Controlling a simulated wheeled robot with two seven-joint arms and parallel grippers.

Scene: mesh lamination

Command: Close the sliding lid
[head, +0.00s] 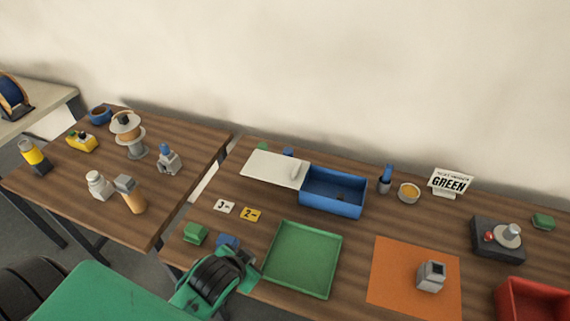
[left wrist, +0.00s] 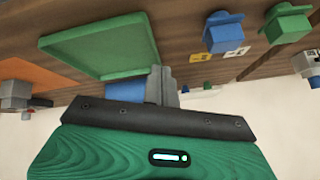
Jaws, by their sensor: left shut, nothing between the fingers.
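The blue box (head: 333,205) stands at the back of the middle table with its top open. My left gripper (head: 248,260) is shut and empty near the table's front edge, left of the green tray and well in front of the lid. Its fingers (left wrist: 163,86) also show in the left wrist view, partly covering a blue shape. My right gripper is in no view.
A green tray (head: 286,293), blue block (head: 227,242), green block (head: 194,233) and number cards (head: 250,214) lie near my left gripper. An orange mat (head: 388,286) is farther right. A cup with a blue item (head: 385,184) and a bowl (head: 409,196) stand right of the box.

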